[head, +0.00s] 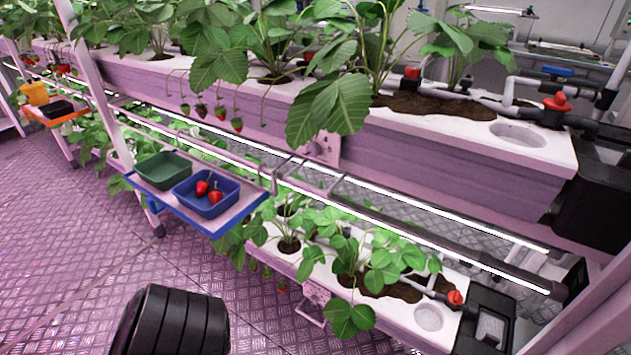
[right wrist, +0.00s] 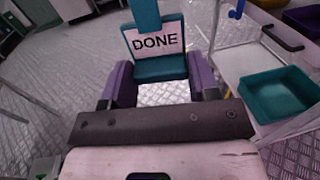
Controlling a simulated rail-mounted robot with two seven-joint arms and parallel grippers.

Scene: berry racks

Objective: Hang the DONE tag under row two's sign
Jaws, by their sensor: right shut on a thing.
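The DONE tag (right wrist: 155,43) is a teal plate with a white label reading DONE, facing the camera in the right wrist view. My right gripper (right wrist: 160,76) has purple fingers on both sides of the tag's lower part and is shut on it. In the head view, a small pink plate with dark dots (head: 322,147) is on the front of the upper planter. A similar plate (head: 317,292) is on the lower planter. I cannot tell for sure which one marks row two. My left gripper is in neither view.
A blue-edged shelf (head: 235,221) juts out with a green tray (head: 162,170) and a blue tray (head: 205,207) holding red strawberries (head: 202,188). Leaves and berries hang over the upper planter (head: 440,150). The patterned floor at left is mostly clear.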

